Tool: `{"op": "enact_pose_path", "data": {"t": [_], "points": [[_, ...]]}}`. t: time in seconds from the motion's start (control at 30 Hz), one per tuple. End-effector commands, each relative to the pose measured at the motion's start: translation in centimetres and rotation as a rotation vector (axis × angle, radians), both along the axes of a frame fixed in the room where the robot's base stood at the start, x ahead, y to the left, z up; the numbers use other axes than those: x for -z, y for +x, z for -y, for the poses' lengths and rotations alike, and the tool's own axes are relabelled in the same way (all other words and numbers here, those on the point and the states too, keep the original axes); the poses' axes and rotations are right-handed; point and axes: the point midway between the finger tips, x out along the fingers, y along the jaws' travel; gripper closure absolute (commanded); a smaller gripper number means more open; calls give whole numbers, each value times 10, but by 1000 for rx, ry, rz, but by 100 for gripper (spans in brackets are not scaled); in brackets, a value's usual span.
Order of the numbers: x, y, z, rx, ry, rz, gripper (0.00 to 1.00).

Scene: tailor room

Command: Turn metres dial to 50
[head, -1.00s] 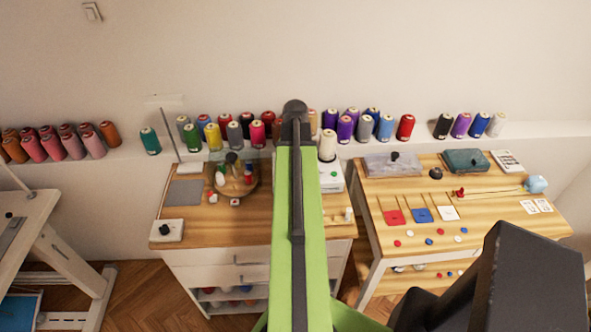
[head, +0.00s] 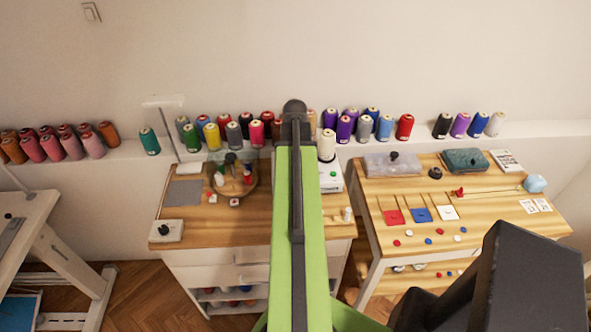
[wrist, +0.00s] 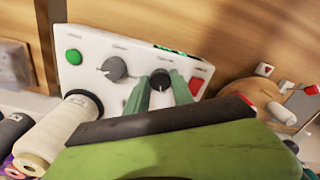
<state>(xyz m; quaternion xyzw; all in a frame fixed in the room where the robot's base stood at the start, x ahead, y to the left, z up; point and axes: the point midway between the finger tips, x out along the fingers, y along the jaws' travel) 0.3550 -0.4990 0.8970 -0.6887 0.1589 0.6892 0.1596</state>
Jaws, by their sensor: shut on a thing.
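In the wrist view a white control panel (wrist: 93,45) shows a grey dial (wrist: 115,68) and a black dial (wrist: 161,76). The labels above the dials are too blurred to read, so I cannot tell which is the metres dial or its value. My gripper (wrist: 161,84) has its two green fingers on either side of the black dial and is shut on it. A green display (wrist: 168,49) sits at the panel's top edge. In the head view part of the white machine (head: 331,181) shows beside my arm; my gripper is hidden there.
The panel also carries a green button (wrist: 73,57) and a red button (wrist: 197,85). A cream thread spool (wrist: 60,133) stands close to the panel's left side. A round wooden stand (wrist: 262,95) lies to the right. Several spools line the back ledge.

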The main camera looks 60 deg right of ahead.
Motion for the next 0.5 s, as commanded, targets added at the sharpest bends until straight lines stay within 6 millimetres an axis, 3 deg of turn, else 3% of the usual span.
{"op": "enact_pose_path", "data": {"t": [0.5], "points": [[0,4,1,-96,-3,10,100]]}}
